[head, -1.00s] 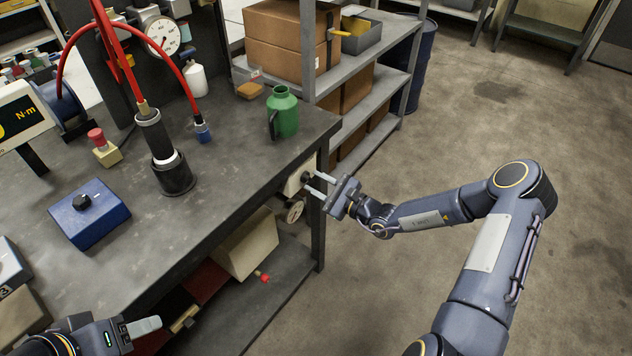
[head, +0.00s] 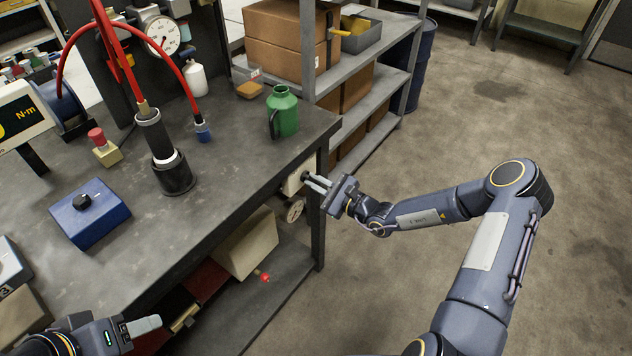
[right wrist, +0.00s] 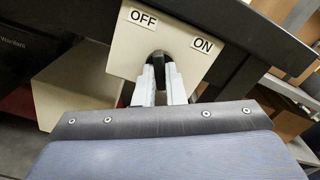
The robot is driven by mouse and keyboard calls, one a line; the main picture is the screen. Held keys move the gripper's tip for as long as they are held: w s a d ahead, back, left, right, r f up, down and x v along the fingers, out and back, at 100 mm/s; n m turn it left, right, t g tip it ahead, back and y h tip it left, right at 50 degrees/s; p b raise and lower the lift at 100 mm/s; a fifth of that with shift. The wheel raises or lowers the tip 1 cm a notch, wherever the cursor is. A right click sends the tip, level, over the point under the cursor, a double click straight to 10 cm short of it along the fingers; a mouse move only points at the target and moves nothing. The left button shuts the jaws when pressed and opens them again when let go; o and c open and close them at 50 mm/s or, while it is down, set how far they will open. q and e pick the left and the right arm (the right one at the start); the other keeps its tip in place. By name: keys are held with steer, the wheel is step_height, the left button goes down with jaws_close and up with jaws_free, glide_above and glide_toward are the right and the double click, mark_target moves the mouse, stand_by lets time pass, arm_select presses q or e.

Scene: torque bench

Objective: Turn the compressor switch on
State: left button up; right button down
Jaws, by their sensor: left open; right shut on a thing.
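The compressor switch is a cream box (head: 293,182) under the right end of the bench. In the right wrist view its face (right wrist: 122,58) carries an OFF label (right wrist: 143,18) on the left and an ON label (right wrist: 203,45) on the right. A black knob (right wrist: 158,57) sits below and between the labels. My right gripper (right wrist: 158,75) is shut on the knob, one pale finger on each side; it also shows in the head view (head: 317,182). The fingers hide part of the knob, so I cannot tell its setting. My left gripper (head: 140,327) is open and empty at lower left.
A dark bench (head: 240,165) carries a green jug (head: 284,114), a blue box with a knob (head: 90,212) and a black tool with red hoses (head: 165,160). A bench leg (head: 318,225) stands close to my right gripper. The floor at right is clear.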

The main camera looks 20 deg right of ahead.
steer(key=m+p, duration=0.2)
steer(key=m, duration=0.4)
steer(key=m+p, duration=0.1)
steer(key=m, duration=0.4)
steer(key=shift+m, duration=0.3)
stand_by(0.3)
steer(key=c, duration=1.5)
jaws_free()
steer(key=shift+s, duration=0.1)
steer(key=v, duration=0.7)
steer(key=shift+s+d+b, duration=0.25)
steer(key=shift+s+b, duration=0.05)
